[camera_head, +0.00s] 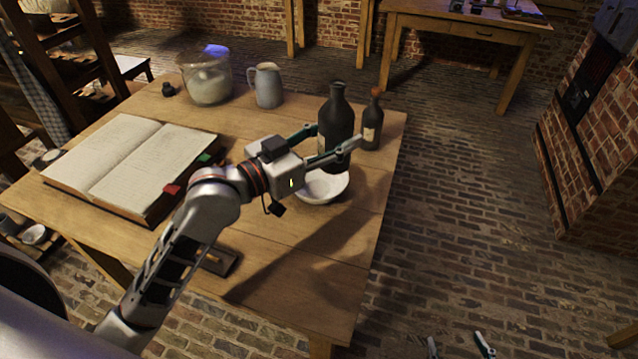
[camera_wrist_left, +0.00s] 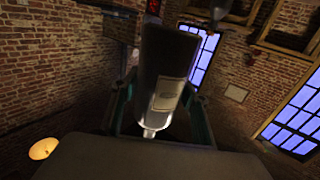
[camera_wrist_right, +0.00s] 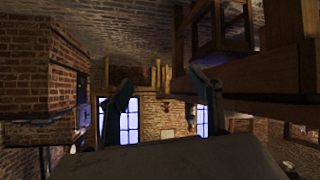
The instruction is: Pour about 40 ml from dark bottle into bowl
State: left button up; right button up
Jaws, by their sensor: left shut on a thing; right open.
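The dark bottle (camera_head: 336,118) is close to upright, with its neck up and a pale label on its side. My left gripper (camera_head: 332,148) is shut on it; the bottle also shows between the fingers in the left wrist view (camera_wrist_left: 170,60). The white bowl (camera_head: 322,188) sits on the table just below and in front of the bottle, partly hidden by my left gripper. The bottle's lower end overlaps the bowl's far rim in the head view; I cannot tell its height above the table. My right gripper (camera_head: 458,344) is open and empty, low over the brick floor.
A smaller corked bottle (camera_head: 372,124) stands close right of the dark bottle. A pitcher (camera_head: 267,86) and a glass jar (camera_head: 208,80) stand at the back. An open book (camera_head: 128,160) covers the table's left. The table's (camera_head: 330,262) front right is clear.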

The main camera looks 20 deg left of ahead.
pick_arm(q)
jog(key=w+a+f+b, duration=0.4)
jog(key=w+a+f, duration=0.2)
jog(key=a, duration=0.1)
jog(key=w+a+f+b, duration=0.4)
jog(key=w+a+f, duration=0.2)
jog(key=w+f, duration=0.1)
jog(key=shift+a+f+b, duration=0.1)
jog(key=shift+a+b, duration=0.3)
pick_arm(e)
notch_tip(320, 180, down, 9)
jog(key=s+g, duration=0.1)
jog(key=s, duration=0.1)
jog(key=shift+s+a, duration=0.2)
jog(key=shift+a, duration=0.2)
jog(key=shift+r, duration=0.15)
